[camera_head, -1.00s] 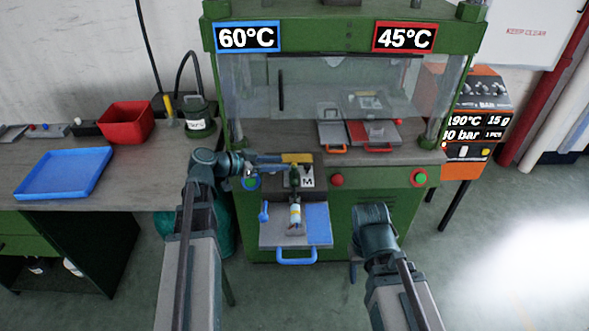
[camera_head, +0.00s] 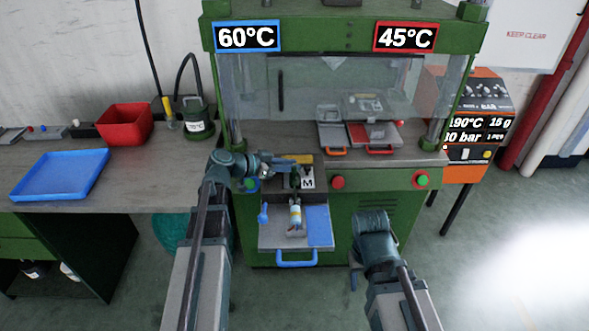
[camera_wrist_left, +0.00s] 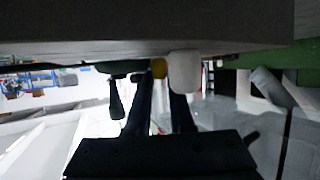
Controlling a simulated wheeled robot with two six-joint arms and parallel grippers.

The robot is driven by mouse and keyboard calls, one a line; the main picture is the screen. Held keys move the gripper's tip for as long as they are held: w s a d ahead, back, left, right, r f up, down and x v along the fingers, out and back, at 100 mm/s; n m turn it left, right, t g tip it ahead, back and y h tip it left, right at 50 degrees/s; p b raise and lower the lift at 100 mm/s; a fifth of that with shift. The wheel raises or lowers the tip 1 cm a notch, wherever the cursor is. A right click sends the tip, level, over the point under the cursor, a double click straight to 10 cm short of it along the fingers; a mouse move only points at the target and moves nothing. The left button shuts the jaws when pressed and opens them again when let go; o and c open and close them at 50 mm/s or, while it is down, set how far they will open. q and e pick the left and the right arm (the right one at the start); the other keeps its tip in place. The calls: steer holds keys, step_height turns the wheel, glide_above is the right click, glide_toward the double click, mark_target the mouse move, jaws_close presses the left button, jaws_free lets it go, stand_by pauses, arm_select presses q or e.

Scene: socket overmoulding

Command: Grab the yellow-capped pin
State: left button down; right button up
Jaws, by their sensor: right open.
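My left gripper (camera_head: 297,182) is over the front of the green press, beside a dark block marked M. In the left wrist view its two dark fingers (camera_wrist_left: 161,85) stand apart, with a small yellow piece (camera_wrist_left: 159,68) showing between the tips. This may be the yellow cap; no pin shaft shows. A white rounded piece (camera_wrist_left: 185,72) is at the right fingertip. I cannot tell whether the fingers touch either piece. In the head view a yellow strip (camera_head: 297,158) lies just behind the gripper. My right gripper (camera_head: 354,276) is open, low in front of the press.
A pulled-out tray with a blue handle (camera_head: 297,263) holds a striped cylinder (camera_head: 296,216) and a blue spoon-like piece (camera_head: 263,214). A blue tray (camera_head: 60,174) and a red bin (camera_head: 125,124) stand on the left bench.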

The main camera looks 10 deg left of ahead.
arm_select(q)
steer(key=shift+r, duration=0.15)
step_height(320, 180, up, 10)
steer(key=p, duration=1)
